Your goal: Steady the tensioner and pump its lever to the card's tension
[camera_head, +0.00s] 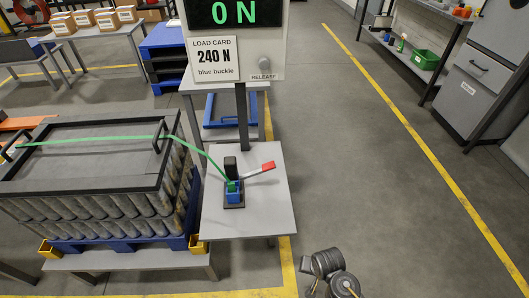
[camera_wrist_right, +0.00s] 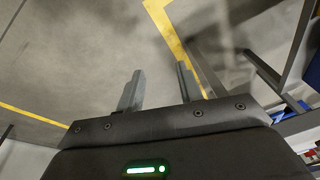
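The tensioner (camera_head: 233,194) has a blue buckle body and stands on a grey side table (camera_head: 268,212). Its lever (camera_head: 260,171), with a red end, sticks out to the right, tilted slightly up. A green strap (camera_head: 190,142) runs from the tensioner to the top frame of the can stack (camera_head: 110,205). The load card (camera_head: 213,60) reads 240 N, blue buckle. The display (camera_head: 236,12) above it reads 0 N. My right gripper (camera_wrist_right: 160,85) is open and empty over the floor in the right wrist view, away from the tensioner. My left gripper is not in view.
A RELEASE knob (camera_head: 264,63) sits beside the card, on the panel held by a dark post behind the tensioner. Yellow corner blocks (camera_head: 198,244) stand by the blue pallet. Grey cabinets (camera_head: 485,75) stand far right.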

